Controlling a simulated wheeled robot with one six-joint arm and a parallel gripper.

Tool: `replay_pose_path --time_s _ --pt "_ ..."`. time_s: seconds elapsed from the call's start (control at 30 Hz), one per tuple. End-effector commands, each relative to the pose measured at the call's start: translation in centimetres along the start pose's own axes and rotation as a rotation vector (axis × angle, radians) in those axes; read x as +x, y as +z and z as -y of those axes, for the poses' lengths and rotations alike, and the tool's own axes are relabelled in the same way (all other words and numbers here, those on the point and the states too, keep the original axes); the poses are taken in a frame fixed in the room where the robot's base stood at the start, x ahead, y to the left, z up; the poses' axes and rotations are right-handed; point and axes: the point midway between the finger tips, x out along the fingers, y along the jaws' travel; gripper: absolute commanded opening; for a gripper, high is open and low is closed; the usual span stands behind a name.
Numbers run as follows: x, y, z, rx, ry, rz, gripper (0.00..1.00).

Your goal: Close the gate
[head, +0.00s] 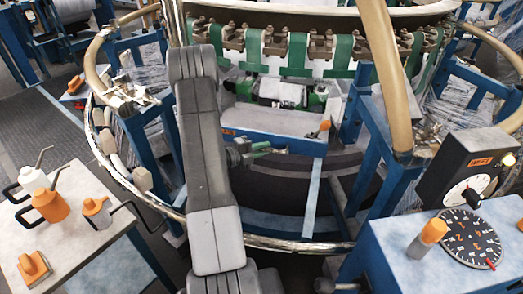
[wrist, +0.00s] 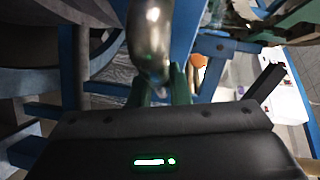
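A blue frame with a pale horizontal panel (head: 268,122) stands inside the loom's ring and looks like the gate, though I cannot tell for sure. A small orange-tipped part (head: 325,125) sits at its right end. My gripper (head: 262,148) is in front of the blue bar, partly hidden by my arm. In the wrist view, the dark green fingers of my gripper (wrist: 161,88) flank the lower end of a shiny metal tube (wrist: 152,35). I cannot tell whether they touch it. An orange piece (wrist: 198,60) shows just beyond them.
A chrome rail (head: 285,244) curves low around the loom. A left table (head: 90,255) holds orange and white oil cans and an orange-handled tool. A blue cabinet (head: 400,270) with a dial box (head: 465,165) and gauge stands at right. Tan tubes (head: 388,75) rise at right.

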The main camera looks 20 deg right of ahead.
Motion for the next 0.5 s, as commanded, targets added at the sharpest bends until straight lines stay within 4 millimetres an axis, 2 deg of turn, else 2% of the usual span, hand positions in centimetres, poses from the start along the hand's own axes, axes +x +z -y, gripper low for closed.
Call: replay_pose_path --time_s 0.03,0.1,0.5 --pt "0.04 0.35 0.32 0.008 -0.005 0.005 0.24" --pt "0.04 0.3 0.29 0.008 -0.005 0.004 0.38" --pt "-0.62 0.23 0.21 0.004 -0.003 0.005 0.38"
